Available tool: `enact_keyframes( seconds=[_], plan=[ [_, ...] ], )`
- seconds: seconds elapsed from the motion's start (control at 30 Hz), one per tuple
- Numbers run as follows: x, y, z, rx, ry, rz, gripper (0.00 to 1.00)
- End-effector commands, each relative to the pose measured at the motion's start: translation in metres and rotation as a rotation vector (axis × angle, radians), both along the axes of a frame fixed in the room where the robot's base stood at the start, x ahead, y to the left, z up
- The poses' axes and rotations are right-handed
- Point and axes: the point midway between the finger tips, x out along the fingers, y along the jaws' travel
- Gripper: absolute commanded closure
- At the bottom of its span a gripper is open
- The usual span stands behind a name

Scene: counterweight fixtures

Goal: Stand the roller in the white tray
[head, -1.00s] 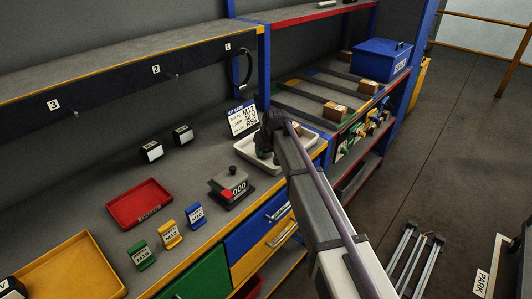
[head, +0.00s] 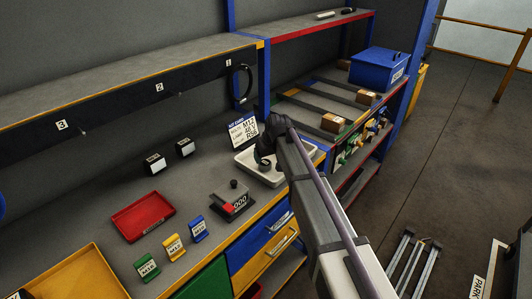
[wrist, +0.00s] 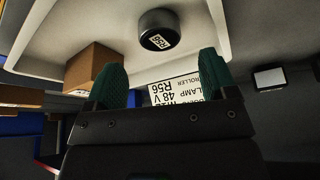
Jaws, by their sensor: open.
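The roller (wrist: 158,27), a short dark cylinder labelled R56, rests in the tray there. It looks upright on an end, though the steep view leaves this uncertain. My gripper (wrist: 171,80), with green finger pads, is open. Nothing shows between its fingers but the card behind, and the roller lies apart from them.
A brown box (wrist: 92,75) overlaps the tray's edge in the wrist view; I cannot tell whether it is inside. A grey block with a knob (head: 232,200), a red tray (head: 143,217) and coloured label stands (head: 173,247) occupy the nearer bench. A shelf (head: 120,88) overhangs its back.

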Motion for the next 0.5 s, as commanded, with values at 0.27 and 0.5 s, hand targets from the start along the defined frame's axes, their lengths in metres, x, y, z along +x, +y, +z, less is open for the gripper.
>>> enact_keyframes(
  seconds=[0.27,0.5],
  plan=[
    [-0.022,-0.012,0.065,0.000,0.000,0.001,0.22],
    [-0.022,-0.013,0.063,0.000,0.000,0.001,0.22]
  ],
)
